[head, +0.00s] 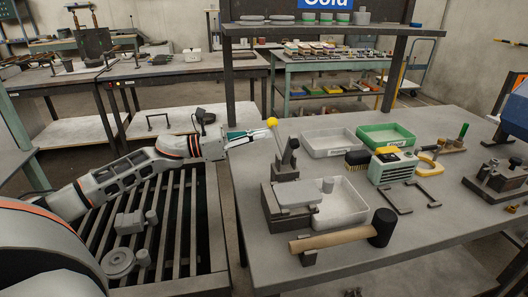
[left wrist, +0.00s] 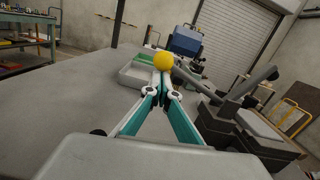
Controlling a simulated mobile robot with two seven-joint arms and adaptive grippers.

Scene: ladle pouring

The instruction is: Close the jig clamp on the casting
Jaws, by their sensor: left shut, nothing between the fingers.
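The jig (head: 270,208) stands on the near table, left of its middle, and also shows at the right in the left wrist view (left wrist: 225,128). Its clamp lever (head: 279,143) stands raised and ends in a yellow ball knob (head: 272,122). A grey casting (head: 296,193) lies in the jig. My left gripper (head: 266,133) reaches in from the left, shut and empty, with its tips close to the knob. In the left wrist view the knob (left wrist: 163,61) shows just past the fingertips; I cannot tell whether they touch. My right gripper is not in view.
A mallet (head: 345,237) lies in front of the jig. White trays (head: 331,152), a green tray (head: 386,143), a brush and a radio-like box (head: 393,172) lie to its right. A slatted grate (head: 180,200) with metal parts lies under my left arm.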

